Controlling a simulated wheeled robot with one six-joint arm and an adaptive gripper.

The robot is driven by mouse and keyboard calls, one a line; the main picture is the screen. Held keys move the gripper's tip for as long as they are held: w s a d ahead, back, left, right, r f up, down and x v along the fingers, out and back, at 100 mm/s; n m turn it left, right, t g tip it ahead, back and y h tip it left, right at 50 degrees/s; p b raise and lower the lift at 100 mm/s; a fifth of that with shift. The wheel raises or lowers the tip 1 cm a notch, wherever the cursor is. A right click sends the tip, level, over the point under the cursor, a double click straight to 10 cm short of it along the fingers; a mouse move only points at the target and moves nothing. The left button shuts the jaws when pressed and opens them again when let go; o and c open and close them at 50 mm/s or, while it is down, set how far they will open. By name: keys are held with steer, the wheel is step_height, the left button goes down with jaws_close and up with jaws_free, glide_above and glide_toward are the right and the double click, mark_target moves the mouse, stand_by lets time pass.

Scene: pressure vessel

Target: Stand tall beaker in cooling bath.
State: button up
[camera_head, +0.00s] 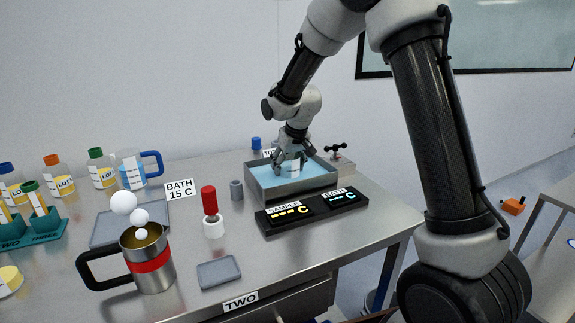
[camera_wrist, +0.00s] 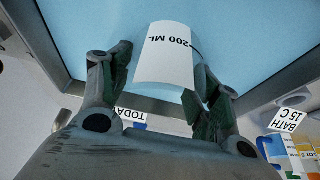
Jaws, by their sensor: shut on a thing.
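The cooling bath (camera_head: 292,190) is a grey metal basin with light blue liquid toward the back right of the bench. Its rim and blue liquid also fill much of the wrist view (camera_wrist: 262,98). My gripper (camera_head: 291,156) is over the bath, pointing down into it. In the wrist view my gripper (camera_wrist: 160,88) is shut on the tall beaker (camera_wrist: 168,55). The beaker shows mainly as a white label reading 200 ML between the fingers; its walls are hard to see. I cannot tell whether its base touches the bath floor.
A black display (camera_head: 312,210) marked SAMPLE and BATH stands against the bath's front. A black-handled mug (camera_head: 150,262) and a jug (camera_head: 131,169) stand farther left.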

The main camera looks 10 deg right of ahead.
steer(key=o, duration=1.1)
steer(key=a+v, duration=0.1)
steer(key=v, duration=1.1)
steer(key=s+d+r+m, duration=0.1)
steer(key=s+d+r, duration=0.2)
steer(key=s+d, duration=0.35)
steer(key=s+d+r, duration=0.3)
steer(key=s+d, duration=0.1)
steer(key=s, duration=0.6)
steer(key=shift+m+h, duration=0.4)
steer(key=shift+m, duration=0.2)
steer(key=s+d, duration=0.1)
steer(key=s, duration=0.4)
steer(key=s+d+f, duration=0.1)
steer(key=s+d, duration=0.1)
steer(key=s, duration=0.4)
steer(key=s+d+f, duration=0.1)
steer(key=s+d, duration=0.1)
steer(key=s, duration=0.4)
steer(key=shift+s+d+f, duration=0.1)
steer(key=shift+s+d, duration=0.05)
